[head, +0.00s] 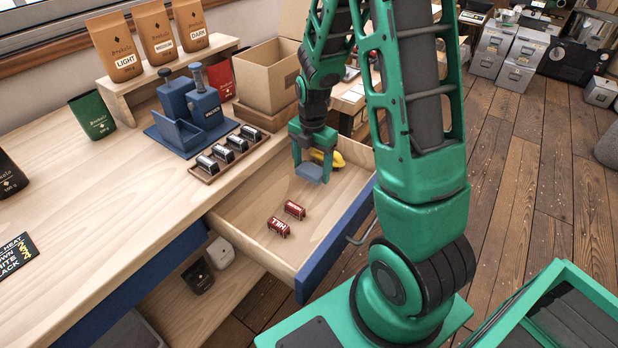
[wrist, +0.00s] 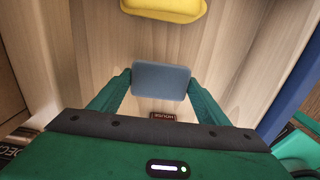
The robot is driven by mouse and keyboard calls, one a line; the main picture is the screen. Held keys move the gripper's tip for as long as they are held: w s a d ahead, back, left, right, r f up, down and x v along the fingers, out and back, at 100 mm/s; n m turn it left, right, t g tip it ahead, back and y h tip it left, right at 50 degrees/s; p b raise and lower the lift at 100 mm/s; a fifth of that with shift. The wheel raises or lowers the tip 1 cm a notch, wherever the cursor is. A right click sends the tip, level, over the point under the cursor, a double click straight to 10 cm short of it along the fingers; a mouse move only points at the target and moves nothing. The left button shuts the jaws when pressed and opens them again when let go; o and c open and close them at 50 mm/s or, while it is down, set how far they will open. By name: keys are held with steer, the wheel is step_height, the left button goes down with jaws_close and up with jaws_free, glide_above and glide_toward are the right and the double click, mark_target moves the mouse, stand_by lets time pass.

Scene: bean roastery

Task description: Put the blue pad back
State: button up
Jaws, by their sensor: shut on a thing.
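The blue pad (head: 309,173) is a small grey-blue block held between the fingers of my gripper (head: 312,160), over the open drawer (head: 250,210). In the wrist view the pad (wrist: 161,82) sits between both fingertips of my gripper (wrist: 160,88), with one finger against each side. My gripper is shut on it. The drawer's wooden floor shows below the pad; I cannot tell whether the pad touches it. A yellow thing (head: 328,158) lies in the drawer just behind the pad, and it also shows at the top of the wrist view (wrist: 165,8).
Two dark red labelled stamps (head: 285,219) lie in the drawer nearer its front. On the bench stand a blue press (head: 190,118), a tray of several black stamps (head: 205,175), an open cardboard box (head: 262,80) and coffee bags (head: 114,47). The drawer's blue front (head: 340,240) stands out from the bench.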

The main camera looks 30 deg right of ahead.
mark_target(312, 177)
steer(key=shift+a+f, duration=0.1)
steer(key=shift+f, duration=1.95)
steer(key=o, duration=1)
steer(key=shift+f, duration=0.1)
